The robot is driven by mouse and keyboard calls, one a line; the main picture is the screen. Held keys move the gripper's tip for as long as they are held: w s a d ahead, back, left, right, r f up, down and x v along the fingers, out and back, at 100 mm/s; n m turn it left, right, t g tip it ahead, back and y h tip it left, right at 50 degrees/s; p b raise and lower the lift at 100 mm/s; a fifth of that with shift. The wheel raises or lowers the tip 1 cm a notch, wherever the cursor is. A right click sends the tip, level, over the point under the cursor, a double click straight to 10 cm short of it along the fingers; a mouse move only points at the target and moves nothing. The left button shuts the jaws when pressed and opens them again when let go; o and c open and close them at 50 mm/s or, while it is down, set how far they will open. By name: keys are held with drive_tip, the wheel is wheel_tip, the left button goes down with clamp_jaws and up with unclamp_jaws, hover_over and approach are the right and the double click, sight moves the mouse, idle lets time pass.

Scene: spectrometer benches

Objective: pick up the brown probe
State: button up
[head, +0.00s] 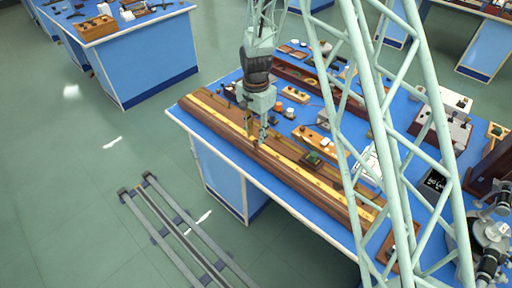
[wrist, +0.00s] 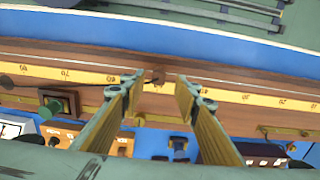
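A long wooden board with a yellow scale strip (wrist: 225,92) runs along the bench under my gripper; it also shows in the head view (head: 322,183). A small brown block, apparently the brown probe (wrist: 158,77), sits at the board's scale between my fingertips in the wrist view. It is too small to make out in the head view. My gripper (wrist: 159,84) is open, with its two fingers apart on either side of the brown block and no visible contact. In the head view my gripper (head: 257,139) points down at the board.
An orange-topped device (head: 320,142) and several small instruments crowd the blue bench (head: 222,125) behind the board. Floor rails (head: 180,235) lie in front. Another blue bench (head: 140,60) stands at upper left.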

sight(256, 141)
drive_tip(key=shift+s+f, duration=0.2)
drive_tip(key=shift+f, duration=2.4)
clamp_jaws()
